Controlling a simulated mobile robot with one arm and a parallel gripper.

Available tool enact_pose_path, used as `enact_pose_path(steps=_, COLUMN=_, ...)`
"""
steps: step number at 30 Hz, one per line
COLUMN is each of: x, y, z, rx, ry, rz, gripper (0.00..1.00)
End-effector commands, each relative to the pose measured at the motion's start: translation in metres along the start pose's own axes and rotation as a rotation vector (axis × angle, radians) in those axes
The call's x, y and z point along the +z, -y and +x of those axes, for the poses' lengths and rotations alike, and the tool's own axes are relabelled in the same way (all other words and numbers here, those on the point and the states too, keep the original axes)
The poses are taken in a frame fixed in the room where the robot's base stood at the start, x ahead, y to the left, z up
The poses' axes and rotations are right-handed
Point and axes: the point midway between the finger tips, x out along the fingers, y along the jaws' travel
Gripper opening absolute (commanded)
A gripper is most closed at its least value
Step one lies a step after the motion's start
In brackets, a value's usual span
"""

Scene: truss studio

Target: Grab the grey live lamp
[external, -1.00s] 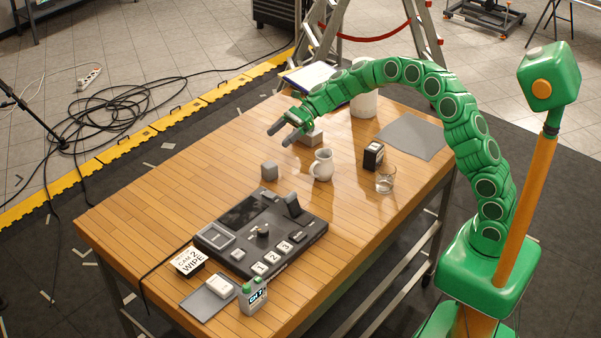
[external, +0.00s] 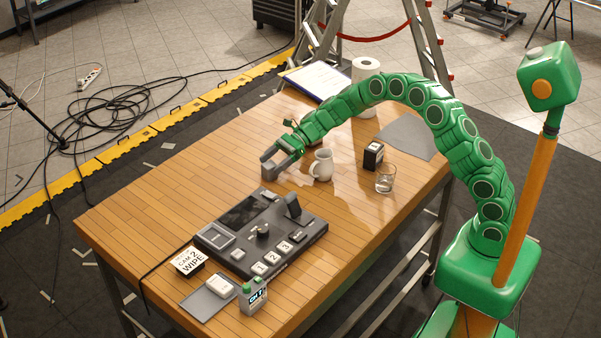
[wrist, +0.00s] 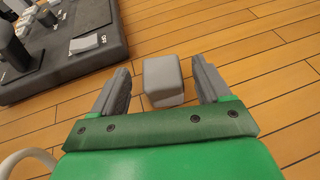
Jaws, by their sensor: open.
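A small grey block with rounded edges, which looks like the grey live lamp (wrist: 162,82), sits on the wooden table. In the wrist view it lies between the two fingers of my gripper (wrist: 159,68), with a gap on each side. My gripper is open and holds nothing. In the external view my gripper (external: 269,167) is low over the table at the block's place. The fingers largely cover the block there, so its outline is hard to tell from them. No lettering shows on it.
A dark switcher console (external: 262,232) stands in front of the block, towards the near left. A white mug (external: 321,165) is close on the right of my gripper. A black box (external: 373,155) and a glass (external: 385,180) stand further right.

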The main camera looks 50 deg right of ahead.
Motion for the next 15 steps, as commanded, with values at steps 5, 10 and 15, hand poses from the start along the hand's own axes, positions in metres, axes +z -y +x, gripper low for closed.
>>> enact_pose_path(steps=5, x=-0.001, y=0.001, z=0.025, rx=0.003, ry=-0.001, rz=0.001, gripper=0.77)
enact_pose_path(steps=10, x=-0.001, y=0.001, z=0.040, rx=0.002, ry=-0.001, rz=0.001, gripper=0.77)
enact_pose_path(steps=15, x=0.000, y=0.001, z=0.041, rx=0.001, ry=0.000, rz=0.001, gripper=0.77)
